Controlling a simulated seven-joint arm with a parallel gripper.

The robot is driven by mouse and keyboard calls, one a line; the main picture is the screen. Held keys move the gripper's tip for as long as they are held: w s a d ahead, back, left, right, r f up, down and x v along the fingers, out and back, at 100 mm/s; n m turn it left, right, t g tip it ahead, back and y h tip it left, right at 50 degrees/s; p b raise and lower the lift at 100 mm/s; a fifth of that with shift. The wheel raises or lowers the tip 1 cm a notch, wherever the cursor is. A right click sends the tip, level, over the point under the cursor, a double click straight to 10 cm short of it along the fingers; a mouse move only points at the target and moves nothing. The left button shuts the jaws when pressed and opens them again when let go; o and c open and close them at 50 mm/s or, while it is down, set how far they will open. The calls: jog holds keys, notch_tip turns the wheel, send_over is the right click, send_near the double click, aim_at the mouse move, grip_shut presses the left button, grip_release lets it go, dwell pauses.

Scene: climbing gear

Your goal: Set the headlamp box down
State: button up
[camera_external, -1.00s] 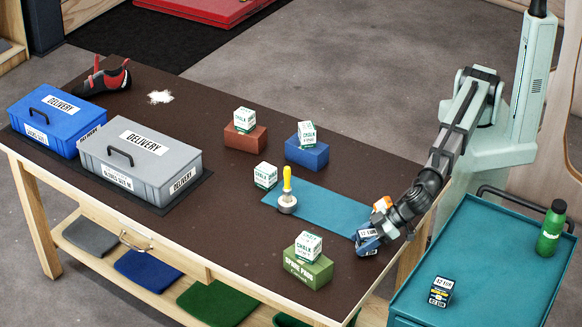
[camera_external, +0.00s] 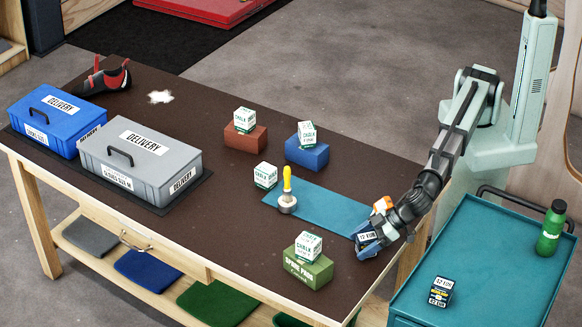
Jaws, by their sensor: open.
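The headlamp box (camera_external: 365,237), small and dark blue with a white price label, is at the right end of the teal mat on the table. My gripper (camera_external: 378,240) is at the box, reaching in from the right, and is open. The fingers and the wrist hide part of the box. I cannot tell whether the fingers still touch it or whether its base is flat on the surface.
A yellow-handled tool (camera_external: 287,192) stands on the left end of the teal mat (camera_external: 325,211). White chalk boxes sit nearby, some on brown, blue and green (camera_external: 308,272) blocks. Grey (camera_external: 140,165) and blue (camera_external: 56,118) delivery boxes are at left. A green bottle (camera_external: 551,228) stands on the cart.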

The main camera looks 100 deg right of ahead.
jog(key=shift+r, duration=0.1)
jog(key=shift+r, duration=0.3)
jog(key=v, duration=1.2)
